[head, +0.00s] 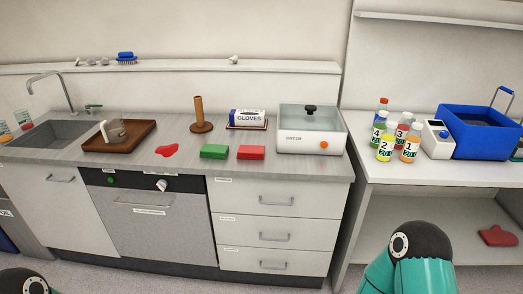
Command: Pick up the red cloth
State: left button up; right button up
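A red folded cloth (251,152) lies flat on the grey counter, in front of the glove box. A green folded cloth (214,151) lies just left of it, with a small gap between them. A crumpled red item (498,237), perhaps another cloth, lies on the lower shelf at the far right. My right arm shows only as a teal and black joint at the lower right, and my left arm only as a bit at the bottom left corner. Neither gripper is in view.
A dryer (310,139) stands to the right, a wooden holder (201,127) and glove box (247,117) behind. A wooden tray (135,132) is near the sink (48,146). Bottles (410,145) and a blue basin (478,140) stand on the right table.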

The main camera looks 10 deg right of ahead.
aim_at(244, 152)
jog(key=i, duration=0.9)
